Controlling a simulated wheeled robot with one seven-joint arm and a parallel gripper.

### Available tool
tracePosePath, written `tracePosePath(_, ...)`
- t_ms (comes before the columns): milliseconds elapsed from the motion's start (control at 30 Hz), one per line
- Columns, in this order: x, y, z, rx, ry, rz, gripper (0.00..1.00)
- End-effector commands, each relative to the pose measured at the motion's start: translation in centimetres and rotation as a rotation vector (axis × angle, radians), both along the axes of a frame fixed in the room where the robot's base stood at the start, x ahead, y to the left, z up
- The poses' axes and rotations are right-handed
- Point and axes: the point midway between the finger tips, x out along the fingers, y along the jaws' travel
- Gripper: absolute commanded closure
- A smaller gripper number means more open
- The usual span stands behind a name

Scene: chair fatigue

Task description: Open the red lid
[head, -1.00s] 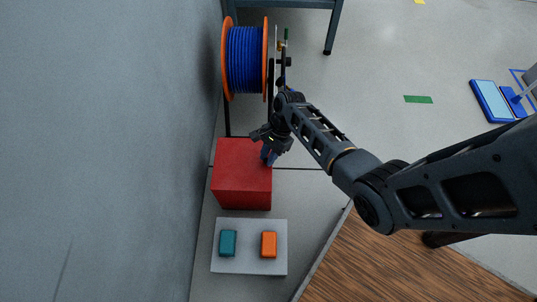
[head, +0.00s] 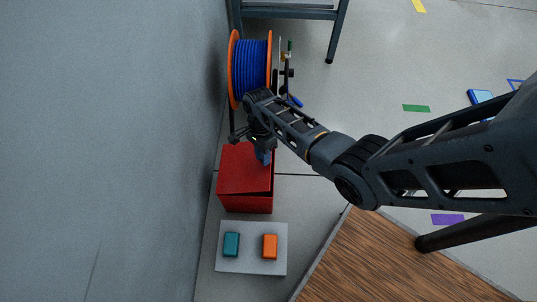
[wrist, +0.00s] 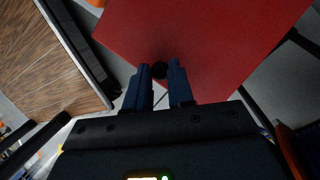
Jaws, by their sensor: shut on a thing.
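The red lid (head: 240,168) tops a red box (head: 247,204) beside the grey wall in the head view. The lid is tilted, its right edge raised a little, with a dark gap along the near edge. My gripper (head: 264,156) is at the lid's right side. The exact contact is partly hidden by the fingers.
A grey panel (head: 229,264) with a teal block (head: 231,244) and an orange block (head: 270,246) lies near the box. A blue cable spool (head: 251,70) with orange rims stands beyond it. A wooden tabletop (head: 380,265) is at the lower right. Open floor lies right of the spool.

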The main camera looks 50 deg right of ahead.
Motion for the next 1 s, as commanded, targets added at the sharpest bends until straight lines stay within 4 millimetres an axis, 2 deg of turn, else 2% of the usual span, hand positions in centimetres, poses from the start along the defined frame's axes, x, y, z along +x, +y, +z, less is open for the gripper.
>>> tracePosePath(33,0.7,0.5,1.4,-0.024,0.038,0.008,1.0)
tracePosePath(200,2.4,1.6,3.5,-0.114,0.173,0.008,1.0)
tracePosePath(400,4.6,3.1,5.4,-0.104,0.159,0.002,1.0)
tracePosePath(700,7.8,5.1,7.0,-0.104,0.151,0.002,1.0)
tracePosePath(1000,9.3,5.9,7.6,-0.107,0.152,-0.002,1.0)
